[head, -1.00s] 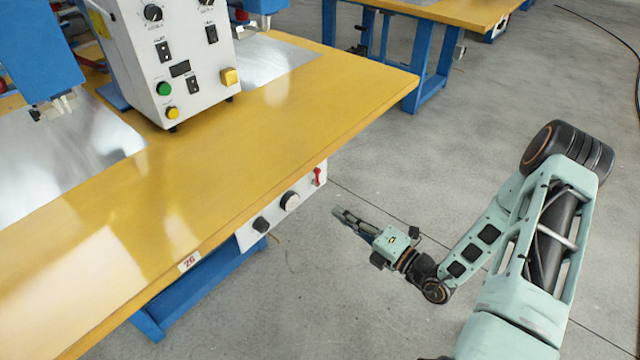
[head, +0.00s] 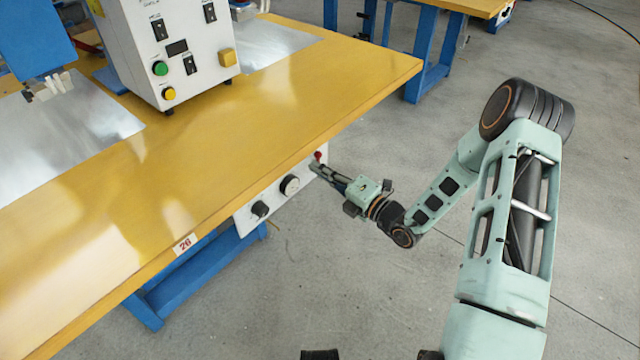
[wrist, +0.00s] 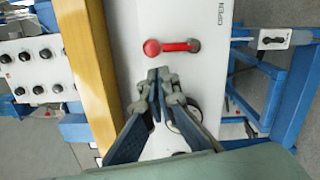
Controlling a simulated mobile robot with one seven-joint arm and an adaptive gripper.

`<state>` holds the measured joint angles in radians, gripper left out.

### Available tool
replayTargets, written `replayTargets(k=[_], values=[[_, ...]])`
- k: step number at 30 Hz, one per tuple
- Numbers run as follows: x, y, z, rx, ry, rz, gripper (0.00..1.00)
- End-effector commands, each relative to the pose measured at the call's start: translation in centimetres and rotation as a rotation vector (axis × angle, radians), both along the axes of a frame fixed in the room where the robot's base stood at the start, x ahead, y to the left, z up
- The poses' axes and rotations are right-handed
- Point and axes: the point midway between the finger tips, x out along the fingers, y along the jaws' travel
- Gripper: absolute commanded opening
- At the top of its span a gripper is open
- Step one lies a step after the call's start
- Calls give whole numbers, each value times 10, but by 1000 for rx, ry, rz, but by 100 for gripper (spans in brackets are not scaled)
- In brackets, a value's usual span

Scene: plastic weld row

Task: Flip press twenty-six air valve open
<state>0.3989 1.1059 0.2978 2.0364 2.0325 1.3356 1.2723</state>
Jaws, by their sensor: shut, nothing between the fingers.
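The red valve lever (wrist: 174,46) is on the white panel (wrist: 222,85) under the yellow table's edge. In the wrist view it lies level, its round end towards the table edge and its other end pointing away. Printed lettering that looks like OPEN (wrist: 207,12) is above and right of it. In the head view only a bit of the red lever (head: 318,155) shows above my gripper (head: 314,168). My gripper (wrist: 158,73) is shut and empty, its fingertips close below the lever in the wrist view; contact is not clear.
The yellow table (head: 230,140) bears a 26 label (head: 185,243) on its front edge. Dark knobs (head: 260,208) sit on the panel left of the lever. A white control box (head: 180,50) stands on top.

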Motion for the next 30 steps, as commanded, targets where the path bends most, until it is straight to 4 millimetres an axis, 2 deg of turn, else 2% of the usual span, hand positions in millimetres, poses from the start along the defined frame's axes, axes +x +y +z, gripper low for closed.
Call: replayTargets(k=[6, 30], values=[[8, -4, 2, 0, 0, 1, 0], [11, -7, 5, 49, 62, 1, 0]])
